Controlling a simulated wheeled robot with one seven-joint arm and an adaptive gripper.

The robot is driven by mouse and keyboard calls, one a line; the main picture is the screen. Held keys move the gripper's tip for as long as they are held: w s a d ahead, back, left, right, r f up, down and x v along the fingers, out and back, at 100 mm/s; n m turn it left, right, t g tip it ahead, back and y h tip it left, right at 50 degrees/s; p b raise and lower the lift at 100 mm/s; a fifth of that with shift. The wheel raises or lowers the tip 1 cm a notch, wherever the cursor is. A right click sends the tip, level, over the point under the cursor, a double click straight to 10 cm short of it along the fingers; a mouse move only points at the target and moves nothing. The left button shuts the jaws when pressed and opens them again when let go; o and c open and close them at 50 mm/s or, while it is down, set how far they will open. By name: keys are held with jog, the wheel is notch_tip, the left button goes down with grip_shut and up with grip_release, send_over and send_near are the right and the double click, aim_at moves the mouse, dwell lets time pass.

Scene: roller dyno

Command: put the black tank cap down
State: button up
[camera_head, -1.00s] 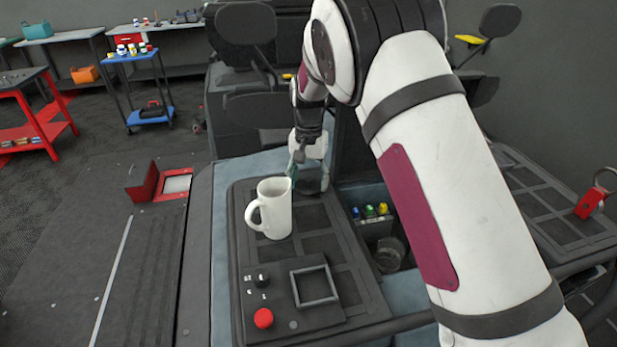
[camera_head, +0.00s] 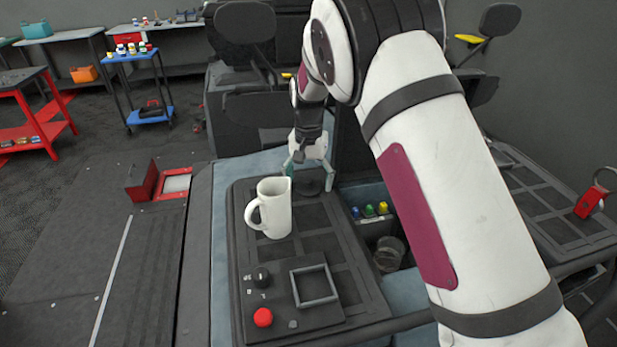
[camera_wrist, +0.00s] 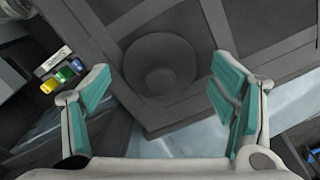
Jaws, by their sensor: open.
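The black tank cap (camera_wrist: 160,66) sits on the dark ribbed panel, a dark round disc with a smaller round knob, between my fingers in the wrist view. In the head view the cap (camera_head: 309,187) is a dark shape behind the white jug, hard to tell from the panel. My gripper (camera_head: 309,172) is open just above and around it. In the wrist view, my gripper's teal pads (camera_wrist: 160,100) stand wide apart, with a gap to the cap on both sides.
A white jug (camera_head: 273,208) stands on the panel (camera_head: 323,243), close in front of my gripper. A control box with a red button (camera_head: 263,317) and square frame (camera_head: 314,286) lies nearer. Coloured bottles (camera_head: 369,211) and a clear jar (camera_head: 389,254) sit in a recess at right.

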aim_at(308, 179)
notch_tip(308, 179, up, 11)
jog(key=s+d+r+t, duration=0.1)
jog(key=s+d+r, duration=0.55)
jog(key=r, duration=0.25)
jog(key=s+d+r+n+t, duration=0.1)
jog(key=s+d+r, duration=0.15)
jog(key=s, duration=0.45)
jog(key=s+d+r+n+t, duration=0.1)
jog(key=s+d, duration=0.2)
jog(key=s, duration=0.4)
jog(key=s+d+r+n+t, duration=0.1)
jog(key=s+d+r, duration=0.15)
jog(key=s, duration=0.45)
jog(key=s+d+f+t, duration=0.1)
jog(key=s+f, duration=0.3)
jog(key=s, duration=0.5)
jog(key=shift+s+d+f+n, duration=0.3)
jog(key=shift+s+d+n, duration=0.1)
jog(key=shift+d, duration=0.3)
